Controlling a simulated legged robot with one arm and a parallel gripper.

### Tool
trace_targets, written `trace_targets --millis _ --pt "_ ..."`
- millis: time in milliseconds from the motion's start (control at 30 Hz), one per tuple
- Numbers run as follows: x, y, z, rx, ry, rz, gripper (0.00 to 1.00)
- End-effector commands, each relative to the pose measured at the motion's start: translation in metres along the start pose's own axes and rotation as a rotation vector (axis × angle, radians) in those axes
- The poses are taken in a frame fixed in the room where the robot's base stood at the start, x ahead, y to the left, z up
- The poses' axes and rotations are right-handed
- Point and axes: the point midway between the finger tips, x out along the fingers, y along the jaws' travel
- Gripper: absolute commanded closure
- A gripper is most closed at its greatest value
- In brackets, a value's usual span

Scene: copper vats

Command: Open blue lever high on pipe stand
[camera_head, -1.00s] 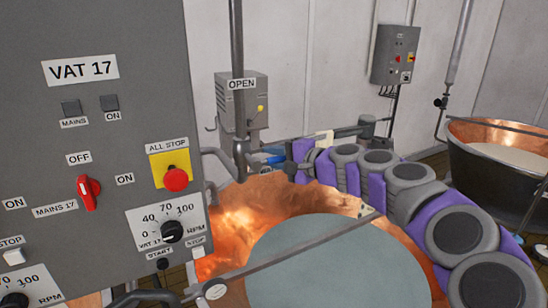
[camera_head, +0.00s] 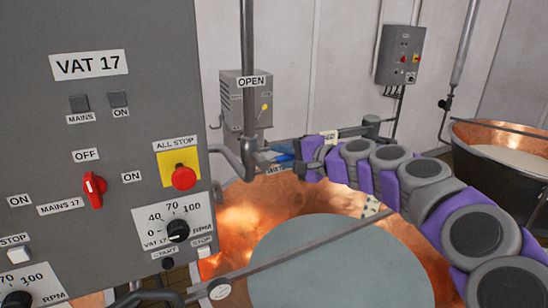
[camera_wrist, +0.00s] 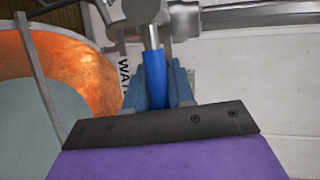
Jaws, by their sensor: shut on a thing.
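The blue lever (camera_head: 284,157) sits on the pipe fitting beside the upright pipe (camera_head: 247,60), near the middle of the head view. In the wrist view the blue lever (camera_wrist: 155,72) runs down from a grey metal valve body (camera_wrist: 145,14) between my fingers. My gripper (camera_wrist: 160,88) is shut on the lever, with a blue-grey finger on each side of it. In the head view my gripper (camera_head: 294,158) reaches the lever from the right. The lever's far end is hidden between the fingers.
A copper vat (camera_head: 240,215) with a grey-green surface lies below my arm. The grey VAT 17 control panel (camera_head: 110,30) fills the left side. A grey box (camera_head: 236,105) is on the wall behind the pipe. Another copper vat (camera_head: 485,135) stands at right.

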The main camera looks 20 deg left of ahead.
Motion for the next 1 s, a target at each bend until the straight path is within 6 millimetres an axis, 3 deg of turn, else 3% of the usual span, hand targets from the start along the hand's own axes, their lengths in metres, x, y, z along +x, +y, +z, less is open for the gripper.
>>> trace_targets --millis 400,1000 --pt "-0.009 -0.019 -0.001 -0.269 0.067 0.11 1.0" --pt "-0.007 -0.053 0.021 -0.788 0.181 0.323 1.0"
